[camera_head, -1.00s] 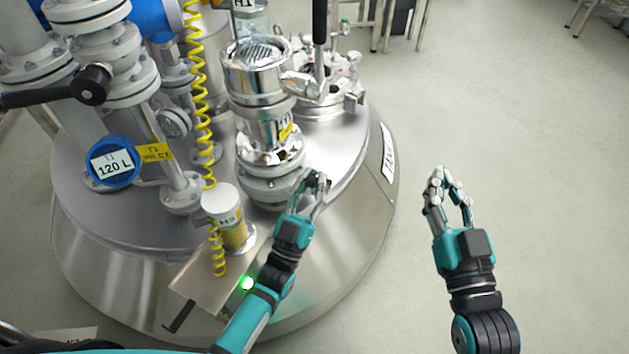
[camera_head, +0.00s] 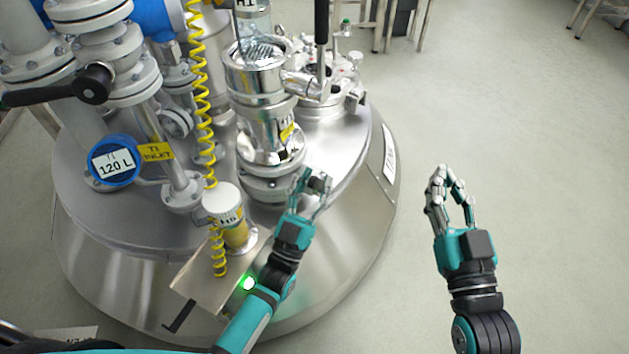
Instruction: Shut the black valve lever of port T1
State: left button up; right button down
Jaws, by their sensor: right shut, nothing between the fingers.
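The black valve lever (camera_head: 45,94) lies nearly level at the far left, running leftward from its round black hub on a grey flanged pipe. A yellow label (camera_head: 155,152) reading "T1 INLET" is on the pipe below it, beside a blue-rimmed gauge (camera_head: 112,162) marked 120 L. My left gripper (camera_head: 316,180) is right of the lever and well apart from it, in front of the shiny flanged sight glass. Whether its fingers are open or shut is unclear. My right gripper (camera_head: 452,182) is shut and empty, raised over the floor at the right.
A coiled yellow hose (camera_head: 201,95) hangs between the T1 pipe and the shiny sight glass (camera_head: 258,110). A white-capped fitting (camera_head: 222,205) stands on the steel vessel's (camera_head: 340,225) front. Another black handle (camera_head: 321,25) stands upright at the back. Open floor is at the right.

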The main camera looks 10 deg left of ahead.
pick_arm(q)
jog(key=v, duration=1.2)
jog(key=shift+c, duration=0.3)
